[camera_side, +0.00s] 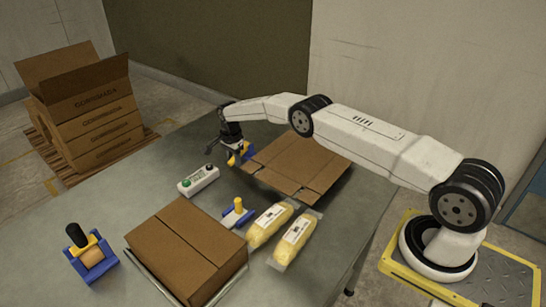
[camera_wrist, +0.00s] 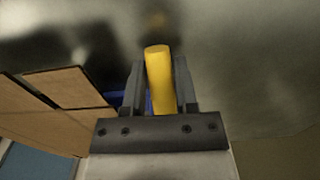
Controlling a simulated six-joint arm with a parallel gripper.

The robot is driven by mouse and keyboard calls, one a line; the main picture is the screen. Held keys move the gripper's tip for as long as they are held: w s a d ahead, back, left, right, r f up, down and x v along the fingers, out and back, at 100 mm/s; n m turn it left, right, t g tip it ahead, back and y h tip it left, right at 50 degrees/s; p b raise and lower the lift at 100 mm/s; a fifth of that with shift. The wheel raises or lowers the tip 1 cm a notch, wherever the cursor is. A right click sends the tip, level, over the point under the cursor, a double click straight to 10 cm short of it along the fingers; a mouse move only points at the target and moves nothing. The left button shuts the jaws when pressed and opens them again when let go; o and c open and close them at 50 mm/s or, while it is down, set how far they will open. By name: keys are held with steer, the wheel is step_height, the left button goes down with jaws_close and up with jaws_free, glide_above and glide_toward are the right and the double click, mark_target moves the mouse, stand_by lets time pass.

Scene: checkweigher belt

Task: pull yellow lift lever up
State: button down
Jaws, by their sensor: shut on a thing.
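The yellow lift lever (camera_wrist: 159,80) stands between the two dark fingers of my gripper (camera_wrist: 158,68) in the wrist view, and its rounded end shows between the fingertips. My gripper is shut on it. In the side view my gripper (camera_side: 237,148) is at the far part of the table, and a small patch of the yellow lever (camera_side: 245,147) shows beside the fingers.
A flattened carton (camera_side: 300,165) lies right beside the lever. A white button box (camera_side: 198,181) is nearer. A closed carton (camera_side: 187,245), two yellow packs (camera_side: 295,240), another yellow-and-blue lever (camera_side: 238,207) and a black-knobbed blue fixture (camera_side: 88,258) stand towards the front.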

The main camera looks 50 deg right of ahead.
steer(key=shift+r, duration=2.55)
jaws_free()
steer(key=shift+f, duration=0.1)
step_height(320, 180, up, 7)
steer(key=s+a+r+n+t, duration=0.1)
steer(key=s+a+r+n, duration=0.3)
steer(key=s, duration=0.3)
steer(key=s+a+r+n, duration=0.3)
steer(key=s+n, duration=0.3)
steer(key=s, duration=0.1)
steer(key=s+a+n, duration=0.2)
steer(key=s+n, duration=0.2)
steer(key=s, duration=0.6)
steer(key=s+a+f+n+t, duration=0.1)
steer(key=s+n, duration=0.3)
steer(key=s, duration=0.7)
steer(key=shift+a+f+t, duration=0.2)
steer(key=shift+a+t, duration=0.1)
steer(key=shift+a, duration=0.25)
